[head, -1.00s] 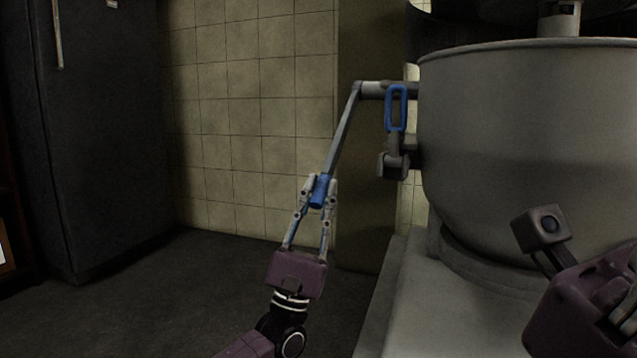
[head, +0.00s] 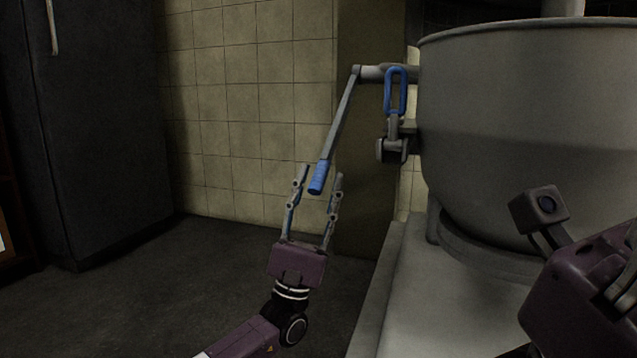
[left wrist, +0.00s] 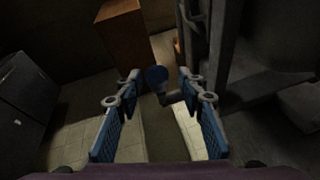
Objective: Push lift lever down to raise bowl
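The lift lever (head: 339,130) is a grey rod that slopes down and left from a pivot beside the bowl, with a blue grip (head: 318,178) at its lower end. The large grey bowl (head: 530,120) stands at the right in the head view. My left gripper (head: 320,177) is open, its fingers on either side of the blue grip with gaps showing. In the left wrist view the round blue end of the grip (left wrist: 156,75) sits between the spread fingers. My right arm shows at the lower right; its fingertips are not clear.
A blue loop handle (head: 396,91) hangs beside the bowl near the lever's pivot. The mixer's grey base (head: 400,290) lies below the bowl. A dark fridge (head: 95,130) stands at the left, with open floor between.

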